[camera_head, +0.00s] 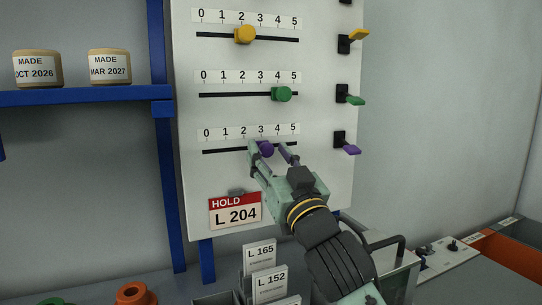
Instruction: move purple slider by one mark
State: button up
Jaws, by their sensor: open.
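The purple slider (266,149) is a small round knob on the lowest of the visible slots in the white panel (230,175). It stands close to the 3 on its scale (250,132), which runs 0 to 5. My gripper (268,147) reaches up from the lower right. Its fingers are open, one to the left and one to the right of the purple slider. I cannot tell whether either finger touches it. The slot is partly hidden behind the fingers.
Above are a yellow slider (245,34) near 2 and a green slider (281,94) near 4. Coloured levers, including a purple lever (346,148), stick out at the panel's right edge. A HOLD L 204 card (236,210) hangs below the gripper. Labelled cards (262,265) stand lower down.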

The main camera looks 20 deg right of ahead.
jog(key=v, duration=1.2)
jog(key=shift+f, duration=0.1)
